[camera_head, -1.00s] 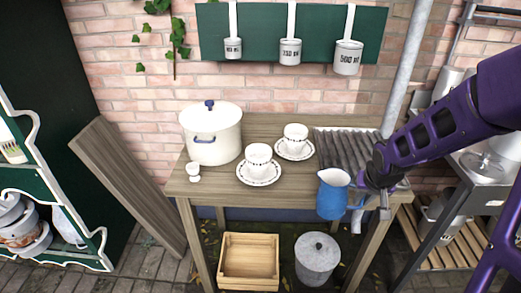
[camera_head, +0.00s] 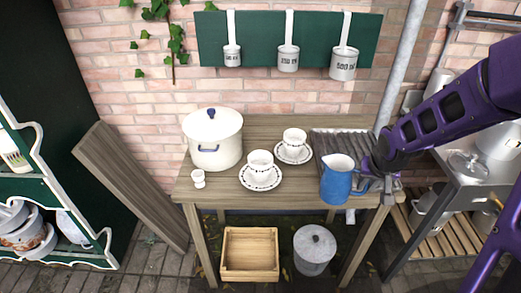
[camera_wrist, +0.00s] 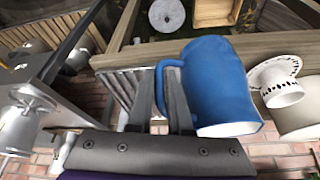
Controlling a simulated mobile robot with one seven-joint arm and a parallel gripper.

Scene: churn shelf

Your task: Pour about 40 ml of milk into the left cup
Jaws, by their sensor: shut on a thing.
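My gripper (camera_head: 377,182) is shut on the handle of the blue jug (camera_head: 336,182). The jug is upright or nearly so in the head view, at the front right of the wooden table, by the ribbed drainer; its contents cannot be made out. It also shows large in the wrist view (camera_wrist: 222,85), beside the gripper fingers (camera_wrist: 172,100). The left cup (camera_head: 260,163) stands on a saucer left of the jug, apart from it. A second cup (camera_head: 295,139) stands on its own saucer, farther back and to the right. The insides of both cups are too small to read.
A white lidded pot (camera_head: 213,142) and a small white egg cup (camera_head: 198,178) stand on the table's left. The ribbed drainer (camera_head: 348,143) is at the right. Measuring cups (camera_head: 288,58) hang on the wall. A wooden crate (camera_head: 249,254) and grey bin (camera_head: 314,249) stand below.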

